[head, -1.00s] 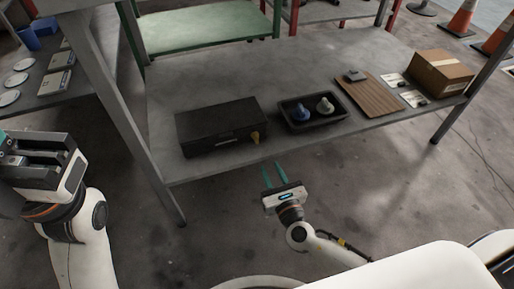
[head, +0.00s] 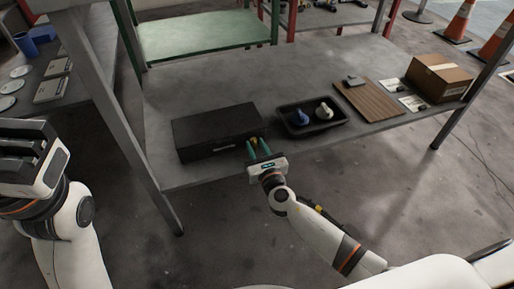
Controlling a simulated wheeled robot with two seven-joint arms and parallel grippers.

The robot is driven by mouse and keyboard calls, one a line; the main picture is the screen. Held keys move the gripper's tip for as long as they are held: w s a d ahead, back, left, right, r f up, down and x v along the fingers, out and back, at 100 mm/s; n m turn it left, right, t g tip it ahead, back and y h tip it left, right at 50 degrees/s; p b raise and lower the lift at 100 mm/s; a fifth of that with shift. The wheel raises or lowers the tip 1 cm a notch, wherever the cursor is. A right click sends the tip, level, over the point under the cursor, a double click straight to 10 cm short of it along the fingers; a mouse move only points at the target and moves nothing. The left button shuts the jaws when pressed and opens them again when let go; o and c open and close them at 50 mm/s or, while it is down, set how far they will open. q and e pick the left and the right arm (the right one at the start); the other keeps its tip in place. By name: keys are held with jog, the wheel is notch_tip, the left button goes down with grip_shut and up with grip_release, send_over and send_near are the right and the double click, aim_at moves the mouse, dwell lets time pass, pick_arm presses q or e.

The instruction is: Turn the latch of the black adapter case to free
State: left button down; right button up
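The black adapter case (head: 212,128) lies closed on the grey shelf table, left of its middle, with a pale label on its front face. Its orange-yellow latch (head: 253,141) is at the right end of the front face, mostly hidden by my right gripper. My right gripper (head: 258,147) is at the case's front right corner, with its two green fingers apart on either side of the latch. I cannot tell whether the fingers touch it. My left gripper (head: 25,140) is at the left edge of the view, away from the case; its fingertips are not clearly seen.
A black tray (head: 309,131) with a blue and a white knobbed piece stands just right of the case. Further right are a brown board (head: 368,98), small cards and a cardboard box (head: 439,78). A table post (head: 108,100) rises left of the case.

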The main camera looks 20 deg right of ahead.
jog(key=shift+c, duration=0.5)
grip_shut()
